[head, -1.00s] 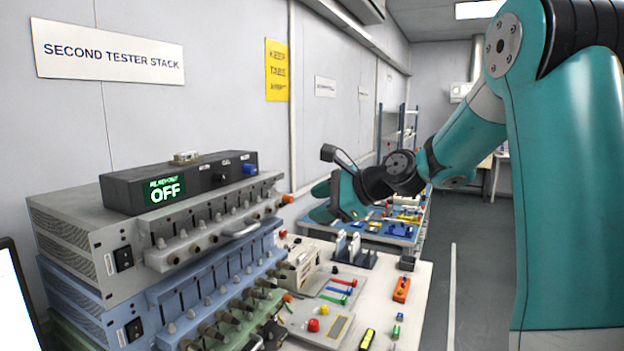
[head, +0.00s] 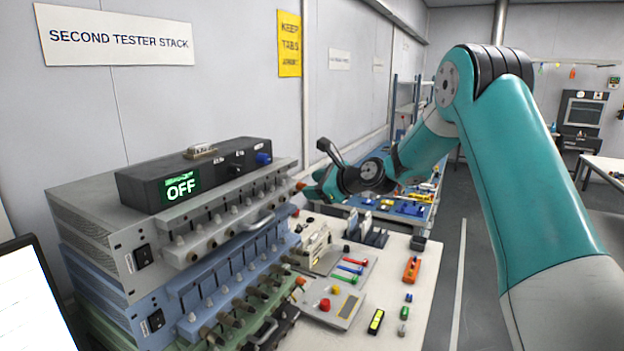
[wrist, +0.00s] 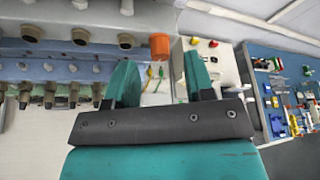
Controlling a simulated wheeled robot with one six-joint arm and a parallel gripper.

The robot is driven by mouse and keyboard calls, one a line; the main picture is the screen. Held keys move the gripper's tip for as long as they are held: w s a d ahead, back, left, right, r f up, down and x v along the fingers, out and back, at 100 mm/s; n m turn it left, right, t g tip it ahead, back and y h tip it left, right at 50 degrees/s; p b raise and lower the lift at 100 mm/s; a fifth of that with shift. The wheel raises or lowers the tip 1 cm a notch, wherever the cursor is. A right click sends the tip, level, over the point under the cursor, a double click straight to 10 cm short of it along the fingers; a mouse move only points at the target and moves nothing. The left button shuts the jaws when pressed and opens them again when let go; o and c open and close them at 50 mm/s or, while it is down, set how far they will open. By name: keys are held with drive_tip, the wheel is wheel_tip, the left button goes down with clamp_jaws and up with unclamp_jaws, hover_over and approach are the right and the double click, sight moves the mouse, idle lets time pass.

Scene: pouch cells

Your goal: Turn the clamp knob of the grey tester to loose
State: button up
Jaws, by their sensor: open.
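The grey tester (head: 100,225) is the top unit of the stack in the head view. An orange knob (head: 300,186), which looks like its clamp knob, sits at the right end of its front. In the wrist view an orange cylinder (wrist: 159,47), apparently this knob, is beyond the fingers, between their lines. My gripper (head: 314,190) is just right of the knob in the head view. In the wrist view my gripper (wrist: 160,78) has two teal fingers spread apart with nothing between them. I cannot tell the knob's setting.
A black box (head: 220,180) showing OFF lies on the grey tester. A blue tester (head: 110,290) and a green one are below. A white table (head: 390,320) with small parts and a panel is at the right. A blue-topped table (head: 385,222) stands behind. The aisle floor is clear.

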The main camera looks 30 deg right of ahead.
drive_tip(key=shift+x, duration=1.35)
